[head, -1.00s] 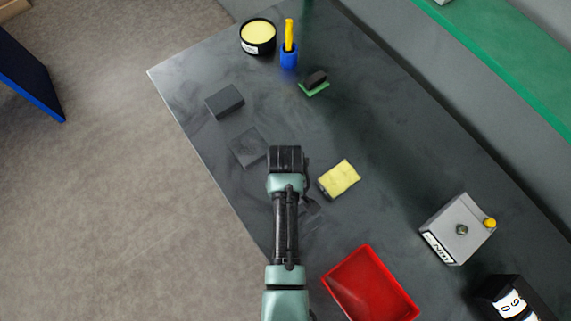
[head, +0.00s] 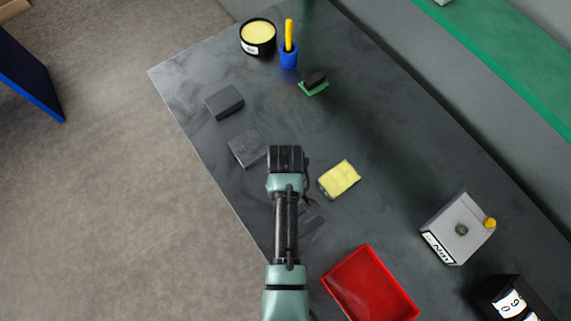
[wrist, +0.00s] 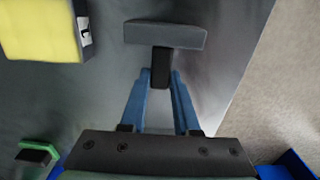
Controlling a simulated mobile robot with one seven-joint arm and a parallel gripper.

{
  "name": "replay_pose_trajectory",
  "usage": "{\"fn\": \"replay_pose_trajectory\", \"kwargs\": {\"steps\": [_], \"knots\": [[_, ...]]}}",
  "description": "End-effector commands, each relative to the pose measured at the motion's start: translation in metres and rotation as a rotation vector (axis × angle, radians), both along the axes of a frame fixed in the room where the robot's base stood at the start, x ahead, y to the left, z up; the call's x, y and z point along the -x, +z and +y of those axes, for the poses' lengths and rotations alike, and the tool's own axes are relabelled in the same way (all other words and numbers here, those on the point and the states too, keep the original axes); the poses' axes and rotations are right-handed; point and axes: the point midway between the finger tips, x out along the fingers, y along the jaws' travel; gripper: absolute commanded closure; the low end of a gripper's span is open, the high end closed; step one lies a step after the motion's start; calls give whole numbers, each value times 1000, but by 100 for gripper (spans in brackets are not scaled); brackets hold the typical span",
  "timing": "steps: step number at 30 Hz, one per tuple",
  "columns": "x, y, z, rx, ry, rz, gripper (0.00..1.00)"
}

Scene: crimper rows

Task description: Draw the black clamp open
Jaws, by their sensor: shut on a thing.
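The black clamp shows in the wrist view as a dark grey slab (wrist: 165,34) with a black stem (wrist: 160,72) below it. My gripper (wrist: 160,80) has its two blue fingers on either side of the stem, shut on it. The slab lies just beyond the fingertips. In the head view a dark piece (head: 312,213) shows beside my arm, partly covered by it; it seems to be the same clamp. My fingertips are hidden there under my wrist.
A yellow sponge-like block (head: 340,179) lies right of my gripper. Dark blocks (head: 225,101) (head: 247,148) lie to its left. A red tray (head: 370,288) and a grey box with a yellow knob (head: 459,230) stand nearer right. The table's left edge is close.

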Motion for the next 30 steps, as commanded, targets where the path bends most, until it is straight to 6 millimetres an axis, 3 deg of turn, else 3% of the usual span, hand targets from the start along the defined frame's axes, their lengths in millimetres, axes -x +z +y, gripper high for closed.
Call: {"fn": "replay_pose_trajectory", "kwargs": {"steps": [26, 30], "knots": [[0, 0, 1, -1, 1, 1, 100], [-11, -1, 7, -2, 5, -4, 100]]}}
